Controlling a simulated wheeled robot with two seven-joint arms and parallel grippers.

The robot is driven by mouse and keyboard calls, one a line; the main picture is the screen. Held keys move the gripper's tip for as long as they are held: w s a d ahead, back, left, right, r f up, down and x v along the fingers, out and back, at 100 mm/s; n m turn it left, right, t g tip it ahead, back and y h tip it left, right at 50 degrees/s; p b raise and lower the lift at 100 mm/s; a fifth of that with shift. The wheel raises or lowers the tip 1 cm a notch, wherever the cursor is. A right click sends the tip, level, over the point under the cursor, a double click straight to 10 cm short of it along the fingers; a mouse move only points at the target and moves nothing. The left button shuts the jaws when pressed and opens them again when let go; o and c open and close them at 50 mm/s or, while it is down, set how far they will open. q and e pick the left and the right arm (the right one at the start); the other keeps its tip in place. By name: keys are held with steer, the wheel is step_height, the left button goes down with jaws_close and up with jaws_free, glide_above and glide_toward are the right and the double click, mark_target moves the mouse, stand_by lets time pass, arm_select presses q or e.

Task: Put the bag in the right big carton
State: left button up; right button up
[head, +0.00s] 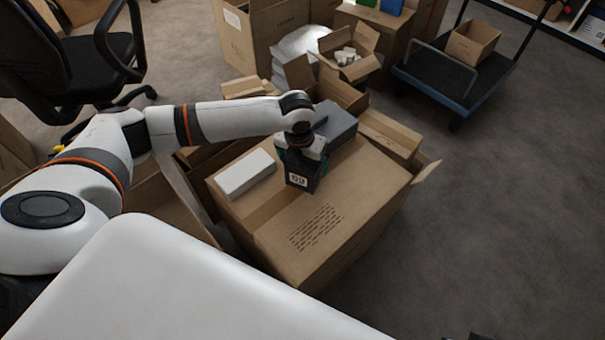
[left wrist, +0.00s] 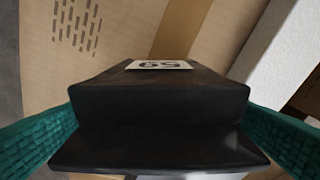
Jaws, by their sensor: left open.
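My right gripper is out of view.
A white box (head: 245,173) lies on the closed carton, left of my gripper. An open carton (head: 165,205) stands left of it. Several more cartons (head: 350,55) and a trolley (head: 445,75) stand behind. The floor at right is clear.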

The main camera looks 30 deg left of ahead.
arm_select(q)
steer(key=shift+w+f, duration=0.1)
steer(key=shift+f, duration=0.4)
steer(key=shift+r, duration=0.1)
steer(key=c, duration=1.1)
